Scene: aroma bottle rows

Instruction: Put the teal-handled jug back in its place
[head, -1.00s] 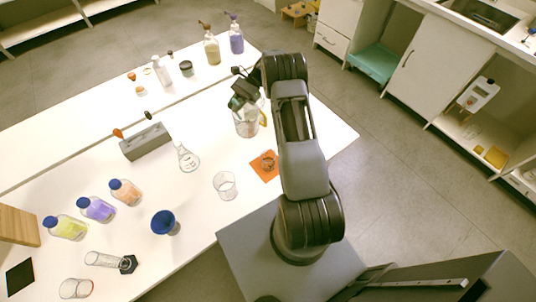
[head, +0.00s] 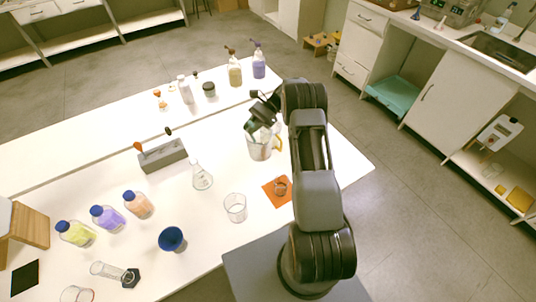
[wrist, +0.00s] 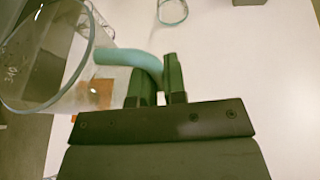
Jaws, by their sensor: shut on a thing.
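The teal-handled jug is clear, with a teal rim and handle; in the wrist view its body (wrist: 75,95) fills the left side, tilted in the picture. My gripper (wrist: 158,82) is shut on the teal handle (wrist: 125,58). In the head view my gripper (head: 262,117) is at the back right of the white table, over a clear jug body (head: 260,148). A yellow handle (head: 280,143) shows at the right there; I cannot tell whether it belongs to a second jug. My gripper hides the upper part. I cannot tell whether the held jug touches the table.
An orange mat (head: 271,196) with a small glass item, a beaker (head: 235,208) and a flask (head: 202,178) stand nearby. A grey block (head: 163,155), colored bottles (head: 107,217) and a blue funnel (head: 171,239) are left. Pump bottles (head: 234,70) stand behind. The table's right corner is clear.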

